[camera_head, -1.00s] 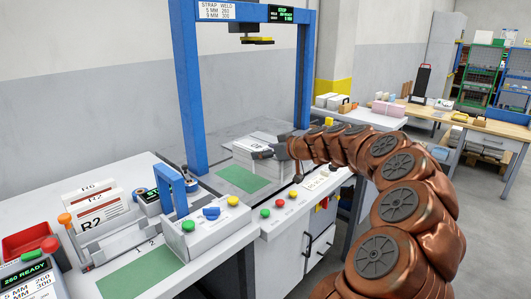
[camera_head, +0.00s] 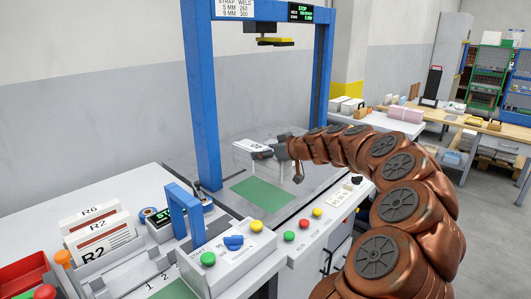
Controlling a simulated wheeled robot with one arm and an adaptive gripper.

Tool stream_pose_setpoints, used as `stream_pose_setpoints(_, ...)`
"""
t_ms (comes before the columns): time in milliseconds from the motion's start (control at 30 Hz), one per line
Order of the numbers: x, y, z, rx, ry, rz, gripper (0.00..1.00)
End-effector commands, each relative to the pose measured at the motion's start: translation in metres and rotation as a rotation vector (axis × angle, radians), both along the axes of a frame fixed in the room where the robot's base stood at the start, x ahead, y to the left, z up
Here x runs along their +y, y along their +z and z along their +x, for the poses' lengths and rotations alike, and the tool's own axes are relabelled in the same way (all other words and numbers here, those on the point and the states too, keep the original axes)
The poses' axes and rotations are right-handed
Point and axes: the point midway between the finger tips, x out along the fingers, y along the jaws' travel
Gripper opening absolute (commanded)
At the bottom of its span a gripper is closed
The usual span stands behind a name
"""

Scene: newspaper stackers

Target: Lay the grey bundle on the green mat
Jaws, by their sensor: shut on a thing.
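A bundle (camera_head: 246,148), pale grey to white with darker sides, is at the far side of the grey worktop under the blue frame. My gripper (camera_head: 266,153) comes in from the right and is shut on its right end. The fingers hide part of the bundle. I cannot tell whether it touches the worktop. A green mat (camera_head: 263,192) lies flat and bare on the worktop, nearer to me than the bundle. Part of a second green mat (camera_head: 172,293) shows at the bottom edge.
A blue frame (camera_head: 201,105) stands left of the bundle, with a yellow-black head (camera_head: 273,41) above. A control box with buttons (camera_head: 232,252) and a rack of R2 and R6 cards (camera_head: 98,233) stand in front. A red bin (camera_head: 25,272) is at lower left.

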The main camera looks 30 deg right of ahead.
Motion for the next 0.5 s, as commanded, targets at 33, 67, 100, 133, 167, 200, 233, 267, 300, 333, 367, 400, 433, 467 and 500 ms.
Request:
stream_pose_setpoints(33,0.0,0.002,0.0,-0.003,-0.002,0.0,0.01)
stream_pose_setpoints(67,0.0,0.002,0.0,-0.003,-0.002,0.0,0.01)
stream_pose_setpoints(100,0.0,0.001,0.0,-0.003,-0.002,0.0,0.01)
stream_pose_setpoints(133,0.0,0.001,0.0,-0.003,-0.001,0.0,0.01)
stream_pose_setpoints(167,0.0,0.001,0.0,-0.004,-0.001,0.001,0.01)
stream_pose_setpoints(200,0.0,0.001,0.0,-0.004,-0.001,0.001,0.01)
stream_pose_setpoints(233,0.0,0.001,-0.001,-0.004,-0.001,0.001,0.01)
stream_pose_setpoints(267,0.0,0.0,-0.001,-0.004,-0.001,0.001,0.01)
stream_pose_setpoints(300,0.0,0.0,-0.001,-0.005,0.0,0.0,0.01)
stream_pose_setpoints(333,0.0,0.0,-0.001,-0.005,0.0,0.0,0.01)
stream_pose_setpoints(367,0.0,0.0,-0.002,-0.005,0.0,0.0,0.01)
stream_pose_setpoints(400,0.0,-0.001,-0.002,-0.005,0.001,0.001,0.01)
stream_pose_setpoints(433,0.0,-0.003,-0.002,-0.005,0.001,0.001,0.01)
stream_pose_setpoints(467,0.0,-0.006,-0.002,-0.005,0.001,0.001,0.01)
stream_pose_setpoints(500,0.0,-0.009,-0.002,-0.004,0.001,0.001,0.01)
